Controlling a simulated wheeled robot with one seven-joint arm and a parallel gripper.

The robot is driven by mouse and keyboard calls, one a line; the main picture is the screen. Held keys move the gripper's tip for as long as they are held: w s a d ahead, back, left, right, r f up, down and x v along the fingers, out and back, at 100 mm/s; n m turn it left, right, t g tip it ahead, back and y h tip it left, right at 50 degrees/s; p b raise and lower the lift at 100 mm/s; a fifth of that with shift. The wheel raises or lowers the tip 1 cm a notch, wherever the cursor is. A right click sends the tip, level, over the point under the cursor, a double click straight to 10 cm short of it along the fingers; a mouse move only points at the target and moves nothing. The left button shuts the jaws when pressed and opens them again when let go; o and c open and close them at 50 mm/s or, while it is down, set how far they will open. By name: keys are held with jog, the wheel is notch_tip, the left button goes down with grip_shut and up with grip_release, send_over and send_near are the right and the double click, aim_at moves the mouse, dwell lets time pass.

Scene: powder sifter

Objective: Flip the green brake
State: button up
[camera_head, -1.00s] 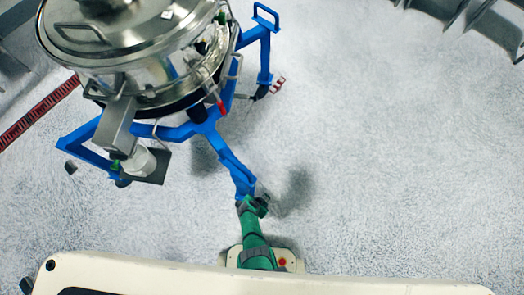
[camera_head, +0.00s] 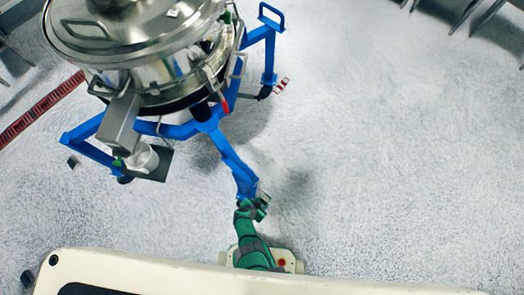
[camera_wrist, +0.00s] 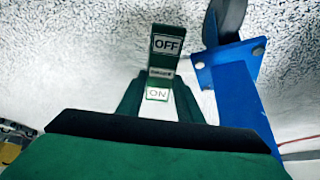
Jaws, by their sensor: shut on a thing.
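The green brake (camera_wrist: 163,66) shows in the wrist view as a small plate with a white OFF label on its upper part and a white ON label lower down. My gripper (camera_wrist: 159,100) is shut on it, with one dark green finger on each side of the ON end. In the head view my gripper (camera_head: 257,207) is low at the end of the sifter's front blue leg (camera_head: 243,178). The brake cannot be made out there, as the gripper covers that spot.
The steel powder sifter (camera_head: 135,52) stands on a blue wheeled frame at upper left. In the wrist view a blue leg (camera_wrist: 236,95) and a dark wheel (camera_wrist: 229,18) are close right of the brake. The speckled floor to the right is clear.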

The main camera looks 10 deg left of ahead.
jog(key=o, duration=1.1)
jog(key=shift+s+r, duration=0.1)
jog(key=shift+s, duration=0.05)
jog(key=shift+s+a+r, duration=0.15)
jog(key=shift+s+r, duration=0.05)
jog(key=shift+r, duration=0.15)
jog(key=shift+v, duration=4.85)
jog(key=shift+a, duration=0.1)
